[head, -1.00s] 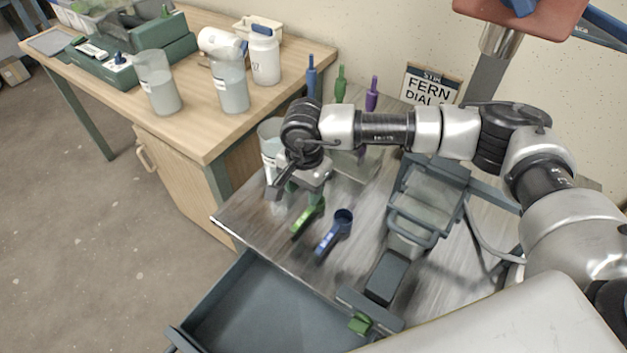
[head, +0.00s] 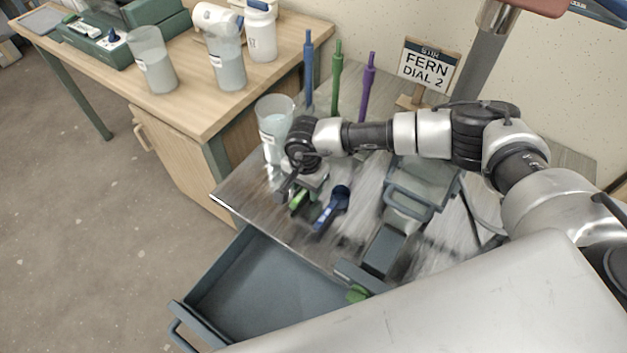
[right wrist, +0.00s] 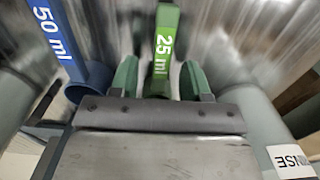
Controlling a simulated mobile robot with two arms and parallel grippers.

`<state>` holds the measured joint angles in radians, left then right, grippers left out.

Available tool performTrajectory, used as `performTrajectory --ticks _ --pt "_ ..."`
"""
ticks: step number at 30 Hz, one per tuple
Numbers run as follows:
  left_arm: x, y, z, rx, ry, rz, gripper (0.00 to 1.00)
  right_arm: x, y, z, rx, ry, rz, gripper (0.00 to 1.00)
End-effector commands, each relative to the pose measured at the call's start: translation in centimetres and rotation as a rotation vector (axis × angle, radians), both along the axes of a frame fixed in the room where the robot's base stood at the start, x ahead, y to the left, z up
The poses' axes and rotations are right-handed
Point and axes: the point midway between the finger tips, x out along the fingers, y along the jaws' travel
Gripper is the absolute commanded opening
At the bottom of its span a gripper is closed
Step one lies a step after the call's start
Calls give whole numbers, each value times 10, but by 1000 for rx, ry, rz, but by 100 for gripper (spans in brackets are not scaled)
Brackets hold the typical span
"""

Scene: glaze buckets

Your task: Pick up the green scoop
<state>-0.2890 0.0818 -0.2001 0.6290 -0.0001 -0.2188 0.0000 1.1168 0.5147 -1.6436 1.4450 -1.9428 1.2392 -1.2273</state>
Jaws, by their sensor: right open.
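The green scoop (right wrist: 165,40), marked 25 ml, lies on the metal worktop with its handle between the two green fingers of my right gripper (right wrist: 159,78). The fingers stand apart, with a gap on each side of the handle. In the head view, the green scoop (head: 298,202) is partly hidden under my right gripper (head: 291,190). The blue scoop (head: 332,208), marked 50 ml, lies just right of the green one. In the right wrist view, the blue scoop (right wrist: 60,45) is left of the fingers. My left gripper is not in view.
A clear beaker (head: 273,130) stands behind my right gripper. Upright blue, green and purple handles and a FERN DIAL 2 sign (head: 428,66) are at the back. A grey device (head: 420,190) stands to the right. An open drawer (head: 265,290) juts out in front.

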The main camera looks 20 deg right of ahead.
Motion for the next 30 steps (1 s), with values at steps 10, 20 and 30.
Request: performTrajectory --ticks 10,20,30 --pt "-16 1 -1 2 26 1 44 0 0 0 1 -1 0 22" --pt "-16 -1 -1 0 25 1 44 0 0 0 1 -1 0 0" --pt "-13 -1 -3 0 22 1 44 1 0 36 2 -5 1 0"
